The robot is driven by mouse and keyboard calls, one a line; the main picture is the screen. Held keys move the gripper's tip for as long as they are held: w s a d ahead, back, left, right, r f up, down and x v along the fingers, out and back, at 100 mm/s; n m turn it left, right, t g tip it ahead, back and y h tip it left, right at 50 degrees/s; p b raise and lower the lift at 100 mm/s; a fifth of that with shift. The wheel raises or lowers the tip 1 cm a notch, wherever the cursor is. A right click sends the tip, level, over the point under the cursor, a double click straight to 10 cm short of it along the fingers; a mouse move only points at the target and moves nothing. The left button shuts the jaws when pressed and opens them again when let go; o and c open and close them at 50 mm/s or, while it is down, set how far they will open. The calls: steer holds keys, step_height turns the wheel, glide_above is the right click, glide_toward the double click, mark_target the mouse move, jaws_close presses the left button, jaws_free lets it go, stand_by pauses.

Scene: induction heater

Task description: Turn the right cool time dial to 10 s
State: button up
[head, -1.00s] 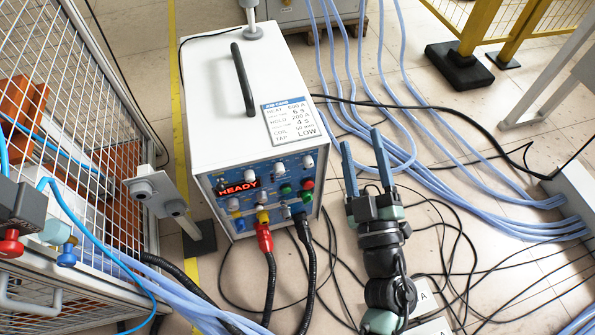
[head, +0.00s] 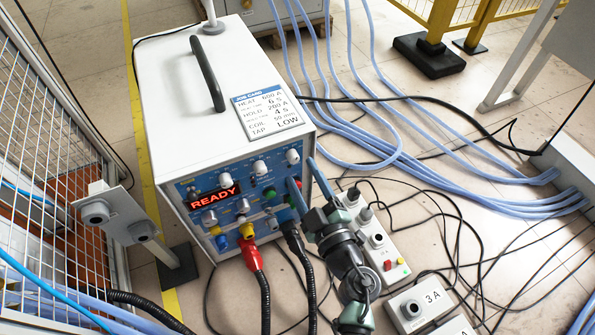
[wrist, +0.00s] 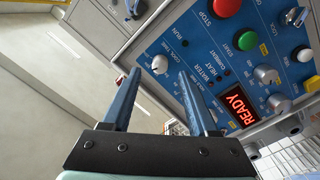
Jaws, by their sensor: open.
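The right cool time dial (head: 293,156) is a small pale knob at the top right of the heater's blue panel (head: 180,188). In the wrist view the dial (wrist: 159,64) sits just beyond and between the two fingertips, beside lettering that reads as cool time. Its pointer and setting are too small to read. My gripper (head: 301,171) is open and empty at the right of the panel; it also shows in the wrist view (wrist: 159,76). I cannot tell whether a finger touches the panel. One finger hides part of the panel's right side.
A red READY display (head: 215,197), a green button (wrist: 245,40) and several other knobs share the panel. Red (head: 253,258) and black (head: 298,245) cable plugs stick out below. Blue hoses cross the floor.

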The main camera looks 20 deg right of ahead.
mark_target(295, 161)
steer(key=shift+w+b, duration=0.45)
steer(key=shift+w, duration=1.25)
jaws_close()
